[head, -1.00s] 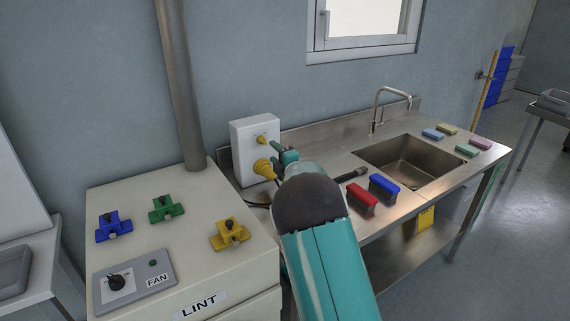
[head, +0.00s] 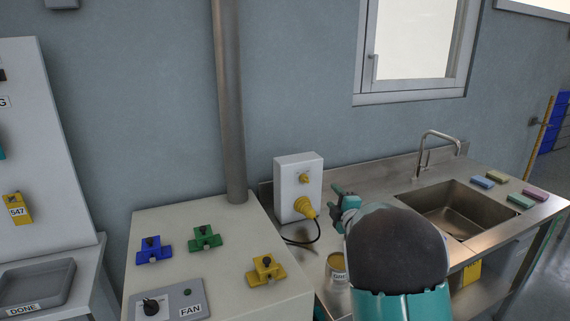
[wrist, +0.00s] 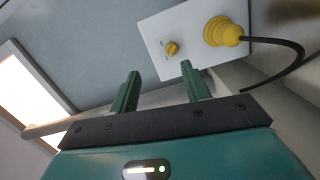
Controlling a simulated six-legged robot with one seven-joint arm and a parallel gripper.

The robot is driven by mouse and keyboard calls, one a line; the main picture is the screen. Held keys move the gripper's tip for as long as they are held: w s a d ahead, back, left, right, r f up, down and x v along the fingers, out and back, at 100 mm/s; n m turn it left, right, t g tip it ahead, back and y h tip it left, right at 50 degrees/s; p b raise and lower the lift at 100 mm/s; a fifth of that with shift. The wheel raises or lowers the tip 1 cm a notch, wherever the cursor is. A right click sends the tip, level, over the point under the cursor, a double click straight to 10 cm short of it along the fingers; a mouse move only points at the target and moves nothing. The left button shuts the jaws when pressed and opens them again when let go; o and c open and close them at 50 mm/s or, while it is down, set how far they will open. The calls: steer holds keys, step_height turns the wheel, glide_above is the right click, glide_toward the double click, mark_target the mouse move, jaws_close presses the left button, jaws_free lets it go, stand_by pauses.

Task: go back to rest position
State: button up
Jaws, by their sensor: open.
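My gripper (wrist: 158,88) is open in the wrist view, with its two green fingers apart and nothing between them. In the head view my gripper (head: 343,196) is partly hidden behind my own teal and dark arm, just right of the white wall box (head: 288,184). The box has a small yellow knob (head: 305,178) and a large yellow plug (head: 305,208) with a black cable. In the wrist view the plug (wrist: 222,31) and the knob (wrist: 171,48) lie beyond the fingertips, apart from them.
A lint cabinet (head: 190,226) at the left carries blue, green and yellow clamps and a fan switch panel (head: 165,304). A vertical pipe (head: 229,110) rises behind it. A steel sink (head: 456,208) with a tap and several coloured blocks lies right. A tin (head: 337,268) stands near my arm.

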steer(key=s+d+r+m+g+h, duration=0.1)
steer(key=s+r+m+g+h, duration=0.15)
steer(key=s+m, duration=0.45)
steer(key=s+d+r+m+g+h, duration=0.15)
steer(key=s+r+m, duration=0.25)
steer(key=s, duration=0.4)
steer(key=s+a+f+m+g, duration=0.1)
steer(key=s+a+m+g, duration=0.1)
steer(key=s, duration=0.8)
steer(key=s+a+f+m+g, duration=0.2)
steer(key=s+a+m+g, duration=0.1)
steer(key=s, duration=0.7)
steer(key=s+a+f+m+g, duration=0.1)
steer(key=s+a+m+g, duration=0.1)
steer(key=s, duration=0.8)
steer(key=shift+s+a+f+m+g+y, duration=0.15)
steer(key=shift+s+a+m+g+y, duration=0.25)
steer(key=shift+a, duration=0.45)
